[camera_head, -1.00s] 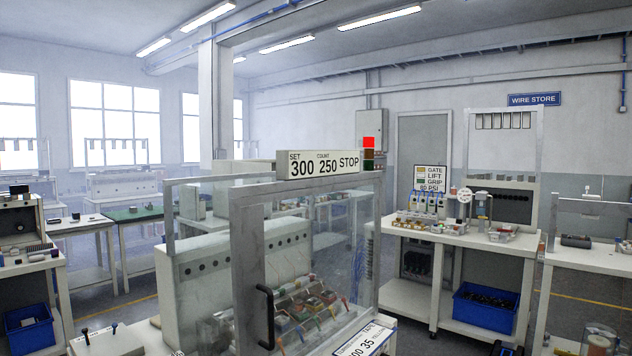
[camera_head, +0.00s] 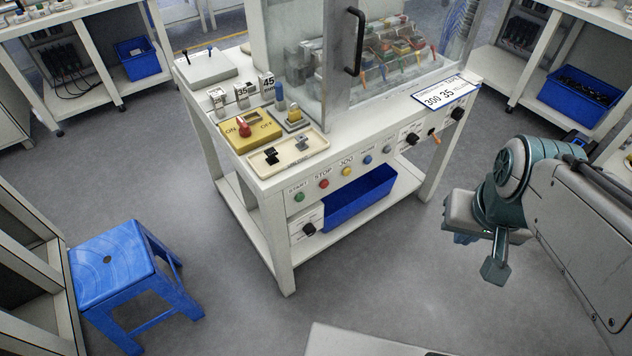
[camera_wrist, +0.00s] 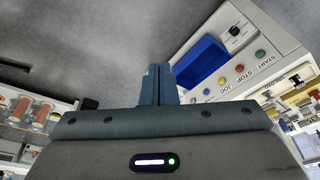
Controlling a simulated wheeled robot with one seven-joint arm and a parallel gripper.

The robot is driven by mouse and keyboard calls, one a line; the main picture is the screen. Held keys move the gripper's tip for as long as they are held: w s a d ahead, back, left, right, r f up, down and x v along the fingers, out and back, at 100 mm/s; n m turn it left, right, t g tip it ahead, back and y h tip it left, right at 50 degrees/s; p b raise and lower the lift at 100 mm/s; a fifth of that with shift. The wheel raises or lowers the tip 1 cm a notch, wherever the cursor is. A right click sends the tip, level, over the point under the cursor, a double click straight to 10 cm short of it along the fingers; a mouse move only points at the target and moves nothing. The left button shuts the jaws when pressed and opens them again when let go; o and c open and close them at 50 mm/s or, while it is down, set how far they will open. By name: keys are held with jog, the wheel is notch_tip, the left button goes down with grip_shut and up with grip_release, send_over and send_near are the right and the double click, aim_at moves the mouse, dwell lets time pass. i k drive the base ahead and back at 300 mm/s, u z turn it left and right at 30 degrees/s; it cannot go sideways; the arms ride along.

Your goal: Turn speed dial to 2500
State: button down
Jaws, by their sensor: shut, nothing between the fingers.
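The machine's white front panel (camera_head: 385,150) carries several round knobs and buttons. Black dials sit on it near its right end (camera_head: 411,139), at the far right (camera_head: 457,114), and on a lower plate at the left (camera_head: 309,229). Their small labels are unreadable, so I cannot tell which is the speed dial. The lower-left black dial also shows in the wrist view (camera_wrist: 235,31). My gripper (camera_head: 495,270) is in free air right of the machine, touching nothing. In the wrist view its fingers (camera_wrist: 156,72) are together and empty.
A blue bin (camera_head: 360,195) sits on the machine's lower shelf. A blue stool (camera_head: 115,265) stands at the left. A yellow box with a red switch (camera_head: 246,130) and a tray (camera_head: 290,155) lie on the machine top. The floor before the machine is clear.

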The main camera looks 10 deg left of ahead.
aim_at(309, 229)
jog(key=z, duration=1.85)
jog(key=k, duration=0.95)
jog(key=u, duration=1.2)
jog(key=i, duration=0.5)
jog(key=u, duration=0.05)
